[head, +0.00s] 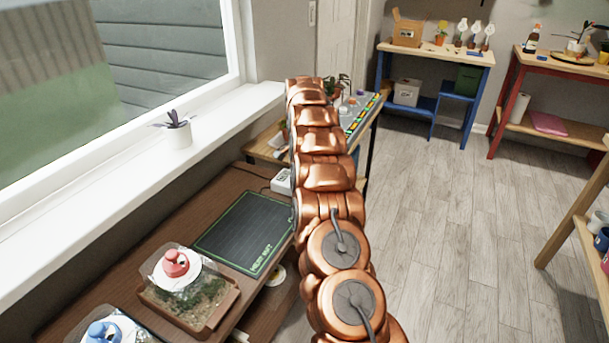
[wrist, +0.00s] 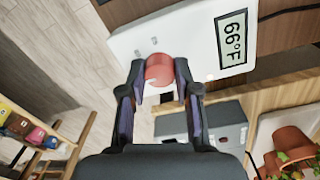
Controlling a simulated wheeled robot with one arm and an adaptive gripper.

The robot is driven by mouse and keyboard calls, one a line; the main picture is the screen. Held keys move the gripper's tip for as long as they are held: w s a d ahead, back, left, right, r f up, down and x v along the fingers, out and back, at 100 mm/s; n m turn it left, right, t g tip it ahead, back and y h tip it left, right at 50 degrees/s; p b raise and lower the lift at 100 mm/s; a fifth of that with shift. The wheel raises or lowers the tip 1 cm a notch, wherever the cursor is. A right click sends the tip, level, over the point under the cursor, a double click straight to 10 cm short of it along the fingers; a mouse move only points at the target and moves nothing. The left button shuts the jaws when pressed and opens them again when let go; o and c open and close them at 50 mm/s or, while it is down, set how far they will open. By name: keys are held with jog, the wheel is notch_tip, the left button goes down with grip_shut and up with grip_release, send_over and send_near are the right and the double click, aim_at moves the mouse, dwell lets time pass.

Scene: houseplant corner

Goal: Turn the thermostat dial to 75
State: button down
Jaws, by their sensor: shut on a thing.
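The thermostat is a white box (wrist: 192,38) with a grey display (wrist: 232,39) that appears to read 66°F, sideways in the wrist view. Its red round dial (wrist: 159,69) sits at the box's edge nearest me. My gripper (wrist: 160,84) is shut on the dial, with one dark finger on each side of it. In the head view the white thermostat (head: 282,182) shows just left of my arm, partly covered. The gripper and the dial are hidden there.
A dark heat mat (head: 243,231) lies on the wooden bench, beside a terrarium (head: 205,308) with a red-knobbed lid. A potted plant (head: 178,131) stands on the windowsill. Grey boxes (wrist: 226,113) and terracotta pots (wrist: 291,139) are near the gripper. Open floor lies to the right.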

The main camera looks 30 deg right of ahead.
jog(key=shift+w+a, duration=0.1)
jog(key=shift+a, duration=0.05)
dwell(0.4)
jog(key=c, duration=1)
grip_release()
jog(key=shift+o, duration=0.9)
